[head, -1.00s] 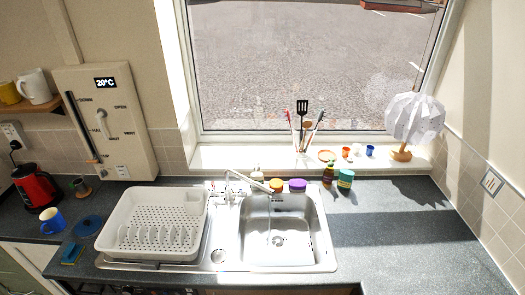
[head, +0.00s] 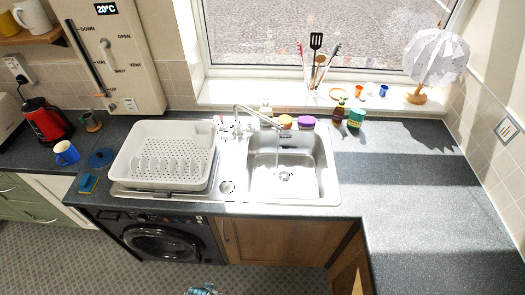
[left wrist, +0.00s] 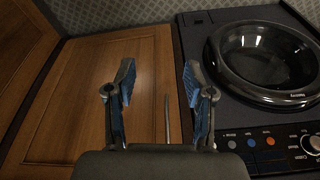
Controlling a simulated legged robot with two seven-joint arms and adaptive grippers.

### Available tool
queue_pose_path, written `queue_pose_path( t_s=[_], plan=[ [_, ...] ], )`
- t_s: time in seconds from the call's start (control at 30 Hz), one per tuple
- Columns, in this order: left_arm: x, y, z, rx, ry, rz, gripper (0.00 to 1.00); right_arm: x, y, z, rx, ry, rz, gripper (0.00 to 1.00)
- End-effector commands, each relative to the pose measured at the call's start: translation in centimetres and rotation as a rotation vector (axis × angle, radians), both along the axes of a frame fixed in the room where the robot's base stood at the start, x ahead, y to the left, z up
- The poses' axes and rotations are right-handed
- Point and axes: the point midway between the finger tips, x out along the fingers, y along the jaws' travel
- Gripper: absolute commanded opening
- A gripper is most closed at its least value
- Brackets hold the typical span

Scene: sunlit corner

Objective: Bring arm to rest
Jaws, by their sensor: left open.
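My left gripper (left wrist: 158,80) shows in the left wrist view with its two blue-padded fingers spread apart and nothing between them. Past the fingers are a wooden cabinet door (left wrist: 85,85) and, to the right, the dark washing machine (left wrist: 225,105). The gripper's distance from them is hard to tell. In the head view, a small bluish piece at the bottom edge may be part of this gripper; the arm is not clear there. My right gripper is in neither view.
In the head view, the worktop (head: 430,200) has clear room at the right. A white dish rack (head: 165,155) stands beside the sink (head: 285,180). Patterned floor (head: 110,270) is open in front.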

Motion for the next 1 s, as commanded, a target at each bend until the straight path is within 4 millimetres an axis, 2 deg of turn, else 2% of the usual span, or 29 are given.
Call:
queue_pose_path(
  t_s=[0.03, 0.13, 0.2, 0.3, 0.43, 0.53, 0.67, 0.8, 1.0],
  plan=[
    [-0.6, 0.1, -3.0, 0.002, 0.019, -0.002, 0.53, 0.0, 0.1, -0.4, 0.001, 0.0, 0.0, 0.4],
    [-2.5, 0.3, -9.4, 0.005, 0.045, -0.007, 0.53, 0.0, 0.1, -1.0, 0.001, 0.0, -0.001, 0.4],
    [-4.5, 0.6, -14.0, 0.007, 0.065, -0.011, 0.53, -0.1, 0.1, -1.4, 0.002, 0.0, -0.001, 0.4],
    [-8.4, 1.1, -19.7, 0.01, 0.093, -0.018, 0.53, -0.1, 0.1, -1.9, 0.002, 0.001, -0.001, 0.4],
    [-13.8, 2.1, -24.9, 0.014, 0.124, -0.024, 0.53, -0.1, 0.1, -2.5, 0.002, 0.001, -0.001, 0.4],
    [-17.1, 2.7, -27.1, 0.018, 0.14, -0.029, 0.53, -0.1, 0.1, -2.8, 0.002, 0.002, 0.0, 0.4],
    [-19.8, 3.3, -28.4, 0.019, 0.151, -0.033, 0.53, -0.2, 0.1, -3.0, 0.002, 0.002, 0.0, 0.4],
    [-20.6, 3.5, -28.7, 0.02, 0.153, -0.034, 0.53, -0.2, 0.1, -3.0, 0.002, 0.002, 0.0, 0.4],
    [-20.6, 3.5, -28.6, 0.02, 0.153, -0.034, 0.53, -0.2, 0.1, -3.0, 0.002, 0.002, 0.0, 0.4]
  ],
)
